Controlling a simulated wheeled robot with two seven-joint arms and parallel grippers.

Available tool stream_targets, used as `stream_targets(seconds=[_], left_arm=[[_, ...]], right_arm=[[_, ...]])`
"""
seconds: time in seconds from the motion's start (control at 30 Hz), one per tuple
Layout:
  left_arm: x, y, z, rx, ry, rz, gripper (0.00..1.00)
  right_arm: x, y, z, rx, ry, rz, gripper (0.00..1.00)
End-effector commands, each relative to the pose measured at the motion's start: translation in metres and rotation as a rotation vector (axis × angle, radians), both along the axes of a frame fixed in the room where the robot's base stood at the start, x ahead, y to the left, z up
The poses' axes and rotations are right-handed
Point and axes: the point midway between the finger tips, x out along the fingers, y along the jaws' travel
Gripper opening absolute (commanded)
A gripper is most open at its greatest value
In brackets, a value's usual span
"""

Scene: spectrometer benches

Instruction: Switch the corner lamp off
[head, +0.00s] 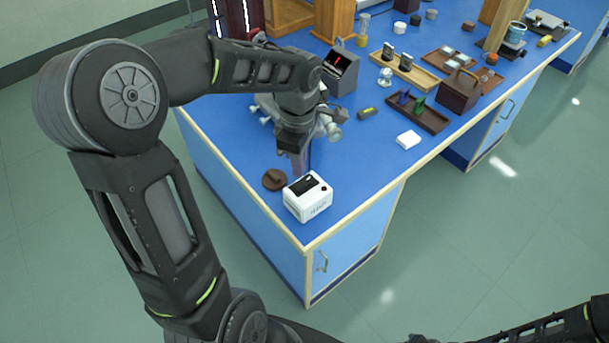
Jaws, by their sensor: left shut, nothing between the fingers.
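A white box-shaped unit (308,204) with a dark panel on its top and a small black knob stands at the near corner of the blue bench (350,192). It seems to be the corner lamp; I cannot make out its label or whether it is lit. My left gripper (300,172) points down just behind the box's top, shut and empty. I cannot tell whether its fingertips touch the box. My right gripper is not in view; only part of my right arm shows at the lower right.
A brown disc (275,180) lies left of the box. A white block (408,139), a brown tray (418,114) and a grey instrument with a red display (340,72) stand farther back. Bare blue bench top lies right of the box.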

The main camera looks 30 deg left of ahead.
Motion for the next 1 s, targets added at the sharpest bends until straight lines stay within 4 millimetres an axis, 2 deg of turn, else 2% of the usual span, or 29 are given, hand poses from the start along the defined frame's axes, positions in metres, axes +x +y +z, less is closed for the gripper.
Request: stream_targets(seconds=[0.1,0.3,1.0], left_arm=[[0.0,0.0,0.014,0.0,-0.001,0.0,0.0],[0.0,0.0,0.026,0.0,0.0,0.0,0.0],[0.0,0.0,0.026,0.0,0.0,0.0,0.0]], right_arm=[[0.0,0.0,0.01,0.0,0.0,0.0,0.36],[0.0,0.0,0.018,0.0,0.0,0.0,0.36],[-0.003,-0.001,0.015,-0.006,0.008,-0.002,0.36]])
